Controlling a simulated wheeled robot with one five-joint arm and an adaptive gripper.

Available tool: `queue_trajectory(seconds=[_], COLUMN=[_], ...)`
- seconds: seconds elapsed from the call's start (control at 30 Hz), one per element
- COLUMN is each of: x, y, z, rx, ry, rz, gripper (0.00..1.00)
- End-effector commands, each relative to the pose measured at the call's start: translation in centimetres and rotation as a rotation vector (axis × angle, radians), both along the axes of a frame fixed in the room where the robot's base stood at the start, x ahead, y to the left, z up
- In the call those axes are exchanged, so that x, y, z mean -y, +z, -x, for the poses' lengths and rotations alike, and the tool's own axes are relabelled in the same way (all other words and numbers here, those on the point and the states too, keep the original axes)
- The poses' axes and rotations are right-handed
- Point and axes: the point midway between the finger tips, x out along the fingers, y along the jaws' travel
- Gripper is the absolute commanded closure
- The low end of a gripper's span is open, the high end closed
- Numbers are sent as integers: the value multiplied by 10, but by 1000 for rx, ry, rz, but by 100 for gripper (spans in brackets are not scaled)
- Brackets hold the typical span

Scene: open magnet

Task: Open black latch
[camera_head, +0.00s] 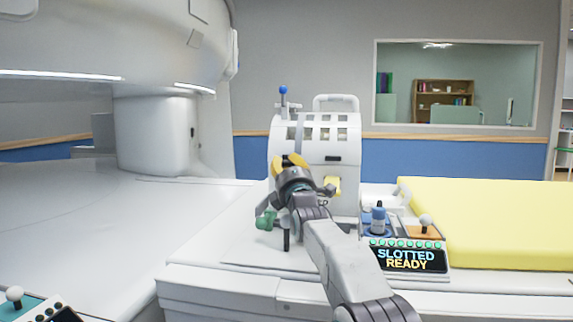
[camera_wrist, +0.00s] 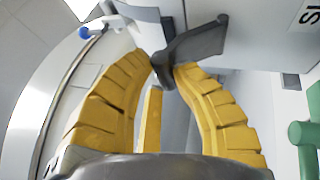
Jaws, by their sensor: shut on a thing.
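The black latch (camera_wrist: 200,42) shows in the wrist view as a dark grey angled lever on a white housing. Its lower end lies between the tips of my gripper (camera_wrist: 163,68), whose yellow ribbed fingers close on it from both sides. In the head view my gripper (camera_head: 291,161) is at the left front of the white head coil unit (camera_head: 345,150), which has several window openings. There the gripper and wrist hide the latch.
A blue-tipped lever (camera_head: 283,91) stands on the unit's upper left. A green handle (camera_wrist: 304,135) is right of my fingers in the wrist view. A control panel (camera_head: 406,259) reads "SLOTTED READY". A yellow pad (camera_head: 500,222) lies at right; the scanner (camera_head: 110,45) is at left.

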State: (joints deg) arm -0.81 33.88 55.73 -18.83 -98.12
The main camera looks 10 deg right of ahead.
Motion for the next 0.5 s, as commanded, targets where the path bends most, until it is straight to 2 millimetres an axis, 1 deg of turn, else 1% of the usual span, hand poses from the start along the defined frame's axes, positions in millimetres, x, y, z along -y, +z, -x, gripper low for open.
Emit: queue_trajectory(seconds=[0.13, 0.17, 0.4, 0.47, 0.5], x=[0, 0, 0, 0, 0], y=[-1, -1, 0, 0, 0], z=[0, 0, 0, 0, 0], rx=[-2, -2, -2, -1, -1], ry=[1, 1, 1, 1, 1], rz=[-2, -2, -1, -1, -1], gripper=[100, 74, 53, 48, 48])
